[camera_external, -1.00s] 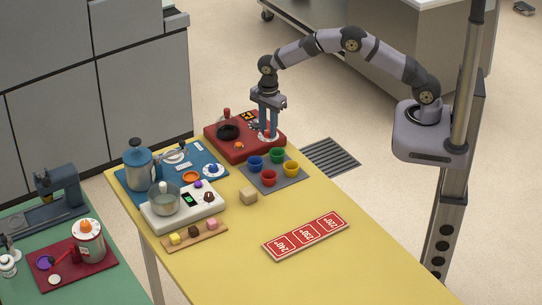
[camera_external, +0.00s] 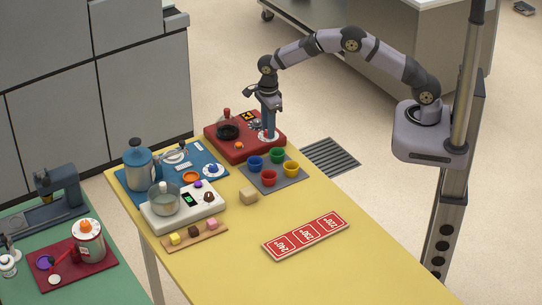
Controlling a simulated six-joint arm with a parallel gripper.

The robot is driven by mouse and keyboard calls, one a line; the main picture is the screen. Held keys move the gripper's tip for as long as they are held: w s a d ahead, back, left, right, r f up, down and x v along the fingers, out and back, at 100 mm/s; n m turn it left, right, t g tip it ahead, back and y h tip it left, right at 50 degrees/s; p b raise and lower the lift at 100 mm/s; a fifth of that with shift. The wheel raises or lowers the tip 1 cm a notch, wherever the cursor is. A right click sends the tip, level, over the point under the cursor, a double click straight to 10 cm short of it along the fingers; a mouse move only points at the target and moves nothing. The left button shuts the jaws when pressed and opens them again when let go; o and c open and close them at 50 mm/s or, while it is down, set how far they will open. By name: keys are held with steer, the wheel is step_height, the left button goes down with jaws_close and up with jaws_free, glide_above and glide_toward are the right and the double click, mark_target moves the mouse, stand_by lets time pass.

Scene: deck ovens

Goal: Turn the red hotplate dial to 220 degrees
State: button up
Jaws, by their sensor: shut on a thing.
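The red hotplate (camera_external: 245,151) stands at the far end of the yellow table, with a black round burner (camera_external: 228,132) on its left. Its dial (camera_external: 265,137), with a pale scale around it, sits on the right part of the top. My gripper (camera_external: 268,132) points straight down over the dial and is shut on it. The fingers hide most of the dial, and its setting is too small to read. A red card strip (camera_external: 306,236) with several temperature labels, one of them 220°, lies on the table front right.
A grey tray with several coloured cups (camera_external: 295,182) lies just in front of the hotplate. A blue board with a blue pot (camera_external: 139,168) and a white hotplate (camera_external: 160,220) stand to the left. A wooden cube (camera_external: 249,196) lies mid-table.

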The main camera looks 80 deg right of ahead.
steer(key=shift+r, duration=0.1)
steer(key=o, duration=1.1)
steer(key=shift+c, duration=0.2)
steer(key=shift+r+b, duration=1.05)
steer(key=shift+r, duration=2.6)
